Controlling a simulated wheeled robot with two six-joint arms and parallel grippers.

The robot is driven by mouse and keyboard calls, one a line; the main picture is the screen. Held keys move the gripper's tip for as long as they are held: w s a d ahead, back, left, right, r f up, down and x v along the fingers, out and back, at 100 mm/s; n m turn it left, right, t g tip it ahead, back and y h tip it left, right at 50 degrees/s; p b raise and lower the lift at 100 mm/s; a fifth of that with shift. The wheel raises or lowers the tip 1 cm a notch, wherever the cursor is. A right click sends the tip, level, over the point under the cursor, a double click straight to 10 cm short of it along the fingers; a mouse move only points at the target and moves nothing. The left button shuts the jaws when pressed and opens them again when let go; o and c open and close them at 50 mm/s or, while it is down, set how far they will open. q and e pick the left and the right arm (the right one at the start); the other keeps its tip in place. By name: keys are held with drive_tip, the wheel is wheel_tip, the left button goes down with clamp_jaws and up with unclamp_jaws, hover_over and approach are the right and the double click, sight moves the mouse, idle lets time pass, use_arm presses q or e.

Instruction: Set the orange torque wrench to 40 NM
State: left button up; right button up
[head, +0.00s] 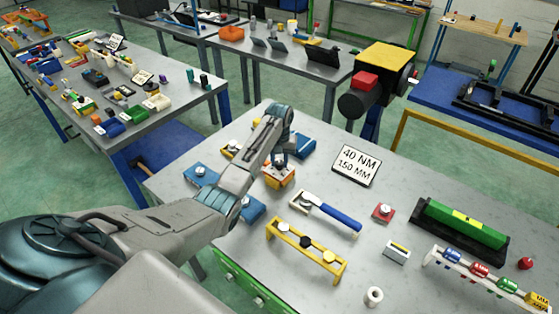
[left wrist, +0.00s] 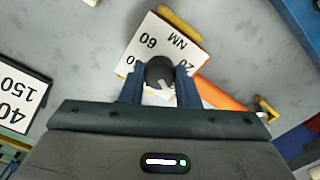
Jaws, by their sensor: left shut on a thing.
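The orange torque wrench (left wrist: 219,95) shows in the left wrist view as an orange bar running right from a white dial plate (left wrist: 150,42) printed "60", "NM" and partly covered numbers. A dark round knob (left wrist: 160,70) with a pale pointer mark sits on the plate. My left gripper (left wrist: 160,82) is shut on this knob, one finger on each side. The number at the pointer cannot be read. In the head view my left gripper (head: 287,158) is over an orange part (head: 277,180), and the arm hides much of it. My right gripper is not in view.
A sign (head: 357,165) reading "40 NM 150 MM" stands right of the gripper. A blue-handled tool (head: 338,217) and a yellow rack (head: 303,254) lie nearer. Blue blocks (head: 202,175) flank the arm. A green level-like bar (head: 462,224) is at the right.

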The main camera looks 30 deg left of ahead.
use_arm(q)
drive_tip(key=shift+r+m+p, duration=0.1)
drive_tip(key=shift+m+p, duration=0.35)
drive_tip(key=shift+m, duration=0.25)
drive_tip(key=m, duration=0.2)
drive_tip(key=shift+m+p, duration=0.3)
drive_tip(key=m, duration=0.4)
drive_tip(key=shift+m, duration=1.8)
drive_tip(key=o, duration=1)
drive_tip(key=shift+c, duration=0.2)
